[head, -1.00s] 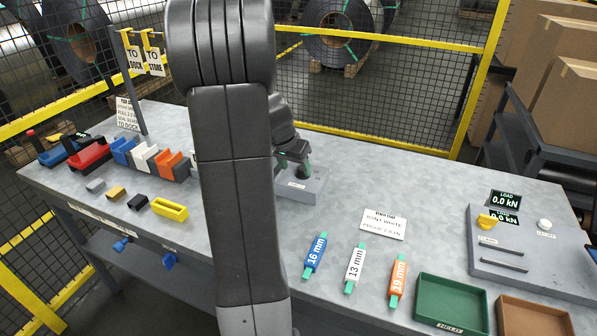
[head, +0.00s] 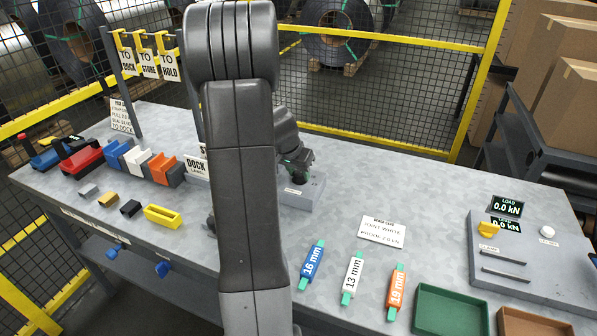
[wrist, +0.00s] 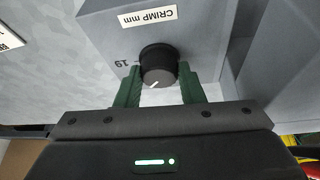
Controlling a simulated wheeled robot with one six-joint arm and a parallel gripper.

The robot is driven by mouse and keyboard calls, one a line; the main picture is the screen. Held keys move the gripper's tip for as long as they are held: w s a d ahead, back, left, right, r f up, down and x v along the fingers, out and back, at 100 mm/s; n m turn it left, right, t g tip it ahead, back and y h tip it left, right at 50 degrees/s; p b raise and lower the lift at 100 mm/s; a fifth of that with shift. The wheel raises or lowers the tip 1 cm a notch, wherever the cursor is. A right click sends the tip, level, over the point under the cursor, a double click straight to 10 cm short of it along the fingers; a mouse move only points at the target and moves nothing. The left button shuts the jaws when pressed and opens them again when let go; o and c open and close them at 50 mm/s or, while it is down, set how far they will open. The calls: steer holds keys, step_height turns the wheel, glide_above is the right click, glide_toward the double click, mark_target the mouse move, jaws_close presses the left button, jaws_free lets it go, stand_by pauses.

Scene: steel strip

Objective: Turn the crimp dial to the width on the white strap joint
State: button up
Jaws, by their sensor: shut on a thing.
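The crimp dial (wrist: 158,68) is a black round knob with a white pointer line, on a grey block (head: 300,198) labelled "CRIMP mm". My gripper (wrist: 160,84) has its green fingers on either side of the knob, shut on it. In the wrist view a "19" mark shows left of the knob; the pointer slants toward the lower left, away from that mark. Other marks are hidden or out of view. In the head view my gripper (head: 297,168) covers the dial. The white strap joint (head: 352,278) lies on the bench and reads "13 mm".
A blue 16 mm joint (head: 312,265) and an orange 19 mm joint (head: 396,291) flank the white one. A card (head: 383,230) reads "JOINT WHITE". A green tray (head: 450,310) and a load tester (head: 530,265) are at the right. Coloured blocks and tools stand at the left.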

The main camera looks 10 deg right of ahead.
steer(key=shift+n, duration=0.4)
steer(key=shift+d+r+n+t+y+p, duration=0.1)
steer(key=shift+n+t+y+p, duration=0.35)
steer(key=shift+n, duration=0.55)
steer(key=n+y+p, duration=0.1)
steer(key=n, duration=0.1)
steer(key=shift+n+p, duration=0.4)
steer(key=shift+d+n+t+y, duration=0.2)
steer(key=shift+n+y, duration=0.45)
steer(key=shift+n, duration=0.85)
steer(key=shift+a+n, duration=0.1)
steer(key=shift+n, duration=0.2)
steer(key=o, duration=1)
steer(key=shift+s, duration=0.1)
steer(key=b+v, duration=0.2)
steer(key=v, duration=1.1)
steer(key=shift+s+r, duration=0.15)
steer(key=shift+r, duration=0.15)
steer(key=shift+f, duration=0.1)
